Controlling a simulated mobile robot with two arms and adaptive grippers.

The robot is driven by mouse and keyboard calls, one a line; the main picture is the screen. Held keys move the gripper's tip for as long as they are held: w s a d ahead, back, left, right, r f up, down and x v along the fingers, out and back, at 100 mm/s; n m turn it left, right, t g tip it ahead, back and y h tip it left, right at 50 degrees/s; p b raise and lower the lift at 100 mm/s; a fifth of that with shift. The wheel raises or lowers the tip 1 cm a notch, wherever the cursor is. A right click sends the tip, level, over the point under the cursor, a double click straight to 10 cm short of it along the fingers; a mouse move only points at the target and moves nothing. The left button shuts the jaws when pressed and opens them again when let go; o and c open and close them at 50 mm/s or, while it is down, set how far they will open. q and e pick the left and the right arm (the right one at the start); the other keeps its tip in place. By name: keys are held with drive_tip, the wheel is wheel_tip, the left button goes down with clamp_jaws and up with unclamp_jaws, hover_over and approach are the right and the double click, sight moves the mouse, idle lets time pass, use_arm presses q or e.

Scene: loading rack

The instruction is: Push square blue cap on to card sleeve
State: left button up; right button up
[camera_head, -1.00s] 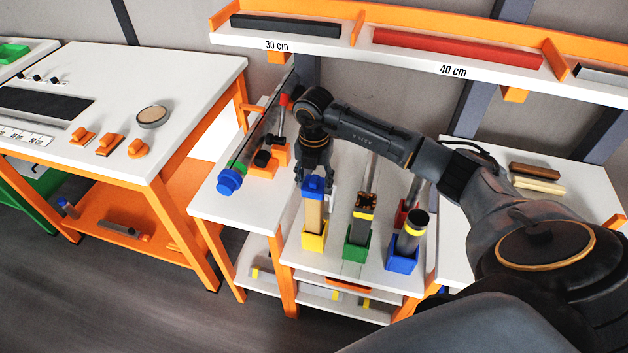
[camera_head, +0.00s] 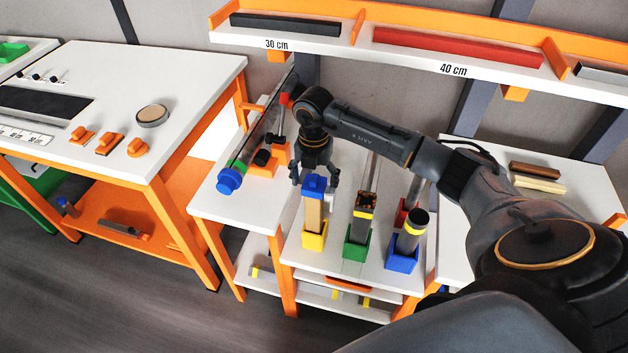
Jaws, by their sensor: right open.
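The card sleeve (camera_head: 314,215) is a tan square tube standing upright in a yellow holder (camera_head: 314,236). The square blue cap (camera_head: 314,187) sits at the top of the sleeve; how far it is pressed on I cannot tell. My right gripper (camera_head: 314,183) is open above and around the cap, with its fingers spread to either side. Whether a finger touches the cap is unclear. My left gripper is not in view.
A green holder (camera_head: 357,244) with a dark square tube and a blue holder (camera_head: 402,257) with a round tube stand to the right. A clear tube with a blue end cap (camera_head: 229,180) lies on the left. The shelf (camera_head: 400,52) is above.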

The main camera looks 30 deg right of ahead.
sight(314, 179)
wheel_tip(314, 179, up, 12)
idle(0.4)
idle(0.4)
